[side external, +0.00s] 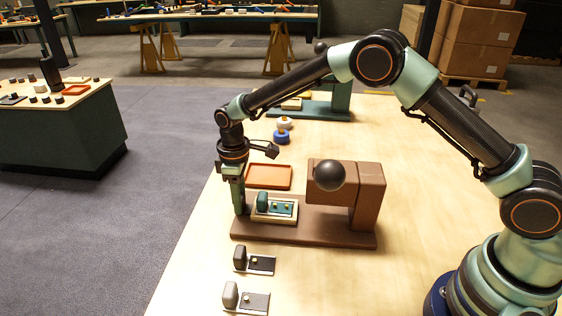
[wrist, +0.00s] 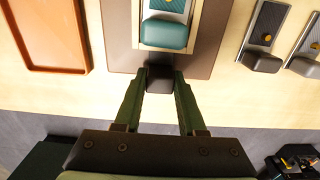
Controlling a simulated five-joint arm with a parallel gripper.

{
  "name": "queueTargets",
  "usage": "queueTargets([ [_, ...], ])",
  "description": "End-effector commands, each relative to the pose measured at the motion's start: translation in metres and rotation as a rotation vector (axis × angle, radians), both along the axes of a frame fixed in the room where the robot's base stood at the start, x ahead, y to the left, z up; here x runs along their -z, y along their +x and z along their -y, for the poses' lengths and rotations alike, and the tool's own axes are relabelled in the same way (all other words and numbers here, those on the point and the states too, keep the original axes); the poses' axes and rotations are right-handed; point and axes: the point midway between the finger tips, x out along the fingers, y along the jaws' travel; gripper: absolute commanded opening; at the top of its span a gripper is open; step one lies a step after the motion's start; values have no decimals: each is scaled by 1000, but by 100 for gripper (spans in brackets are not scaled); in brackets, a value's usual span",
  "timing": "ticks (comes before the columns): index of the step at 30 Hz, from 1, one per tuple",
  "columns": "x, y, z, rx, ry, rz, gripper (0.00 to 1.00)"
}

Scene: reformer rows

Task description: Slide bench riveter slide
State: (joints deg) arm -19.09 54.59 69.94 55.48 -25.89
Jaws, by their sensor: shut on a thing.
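The bench riveter is brown, with a flat base (side external: 335,235), an upright with an overhanging head (side external: 362,192) and a black ball (side external: 330,175) at the head's front. Its cream slide (side external: 275,220) lies on the left part of the base, clear of the head. The slide carries a green plate with small brass-coloured studs and a rounded green block (wrist: 165,35). My gripper (wrist: 160,84) is at the slide's outer end, its fingers shut on a dark handle (wrist: 160,76). In the side view my gripper (side external: 240,208) points down at the base's left end and hides the handle.
An orange tray (side external: 268,186) lies behind the riveter base. A blue knob (side external: 282,137) and green machine stand further back. The table's left edge is close to my gripper.

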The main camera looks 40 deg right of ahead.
Motion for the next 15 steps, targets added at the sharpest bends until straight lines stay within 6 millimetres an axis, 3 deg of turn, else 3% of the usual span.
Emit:
queueTargets([
  [15, -1, -4, 3, 0, 0, -1, 0],
])
